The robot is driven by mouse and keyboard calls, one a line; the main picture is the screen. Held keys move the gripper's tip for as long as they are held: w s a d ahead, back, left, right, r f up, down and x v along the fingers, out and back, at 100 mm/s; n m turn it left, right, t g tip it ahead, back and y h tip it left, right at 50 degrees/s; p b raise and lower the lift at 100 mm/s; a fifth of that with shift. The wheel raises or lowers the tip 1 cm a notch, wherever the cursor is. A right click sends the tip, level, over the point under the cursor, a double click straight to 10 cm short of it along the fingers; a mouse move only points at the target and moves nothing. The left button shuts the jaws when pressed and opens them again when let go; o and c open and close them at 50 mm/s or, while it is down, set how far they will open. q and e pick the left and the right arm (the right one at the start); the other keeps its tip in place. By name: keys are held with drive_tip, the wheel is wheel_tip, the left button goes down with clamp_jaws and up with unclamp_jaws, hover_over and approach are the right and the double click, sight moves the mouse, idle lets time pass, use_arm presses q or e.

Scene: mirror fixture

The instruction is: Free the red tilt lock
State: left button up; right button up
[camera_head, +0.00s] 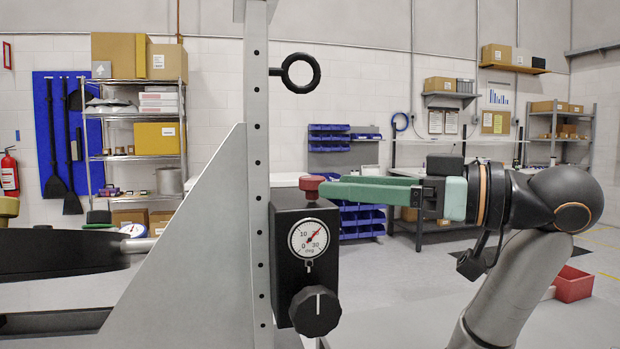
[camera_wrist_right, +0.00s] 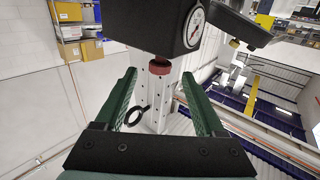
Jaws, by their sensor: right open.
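The red tilt lock (camera_head: 312,185) is a small red knob on top of a black box (camera_head: 280,226) fixed to a grey upright post. My right gripper (camera_head: 331,188) reaches in level from the right with its green fingertips at the knob. In the right wrist view the red knob (camera_wrist_right: 159,66) shows between the tips of the open gripper (camera_wrist_right: 159,75), with a gap on each side. Whether the near finger touches it in the head view I cannot tell. My left gripper is not in view.
The box carries a round white dial (camera_head: 309,238) with a red needle pointing up right, and a black knob (camera_head: 315,310) below it. A black ring (camera_head: 299,73) sticks out from the post above. A grey sloped plate (camera_head: 200,250) stands left of the post.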

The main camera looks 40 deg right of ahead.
sight(311, 177)
drive_tip(key=shift+x, duration=2.8)
clamp_jaws()
